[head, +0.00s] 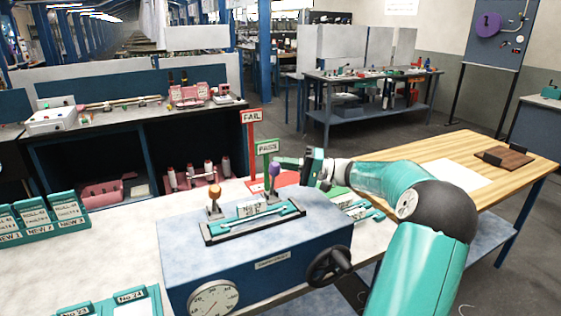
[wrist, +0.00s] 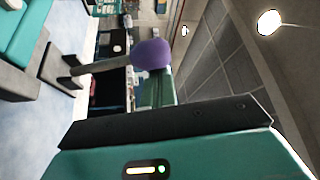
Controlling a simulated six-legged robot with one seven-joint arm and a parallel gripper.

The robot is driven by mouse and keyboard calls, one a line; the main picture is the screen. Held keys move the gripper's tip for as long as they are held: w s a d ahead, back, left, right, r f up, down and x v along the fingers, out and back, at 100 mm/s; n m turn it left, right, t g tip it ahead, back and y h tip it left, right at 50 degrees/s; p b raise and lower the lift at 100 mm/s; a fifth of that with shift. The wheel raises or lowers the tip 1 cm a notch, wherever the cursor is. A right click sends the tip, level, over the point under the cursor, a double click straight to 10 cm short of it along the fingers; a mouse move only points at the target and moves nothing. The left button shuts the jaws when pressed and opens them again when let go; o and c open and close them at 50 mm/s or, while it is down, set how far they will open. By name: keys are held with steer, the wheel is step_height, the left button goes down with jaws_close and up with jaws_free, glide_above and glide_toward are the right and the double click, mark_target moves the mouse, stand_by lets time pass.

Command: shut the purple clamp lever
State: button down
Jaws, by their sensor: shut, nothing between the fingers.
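The purple clamp lever (head: 273,170) stands roughly upright at the right end of the clamp on the blue test box (head: 205,268). Its purple knob (wrist: 152,54) and grey shaft show large in the wrist view. My gripper (head: 285,163) is just right of the knob in the head view, with its fingers shut and empty, pointing left. In the wrist view, the knob overlaps the end of the teal fingers (wrist: 156,92), so I cannot tell whether they touch. A second lever with an orange knob (head: 214,191) stands upright at the clamp's left end.
A red FAIL sign (head: 251,117) and a green PASS sign (head: 268,148) stand close behind the clamp. A dial gauge (head: 213,299) and a black handwheel (head: 330,266) are on the box's front. Teal card holders (head: 40,219) stand at left.

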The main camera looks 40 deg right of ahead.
steer(key=shift+s+a+f, duration=0.2)
steer(key=shift+s+f, duration=0.05)
steer(key=shift+s, duration=0.35)
steer(key=shift+s+a+f, duration=0.2)
steer(key=shift+s, duration=0.4)
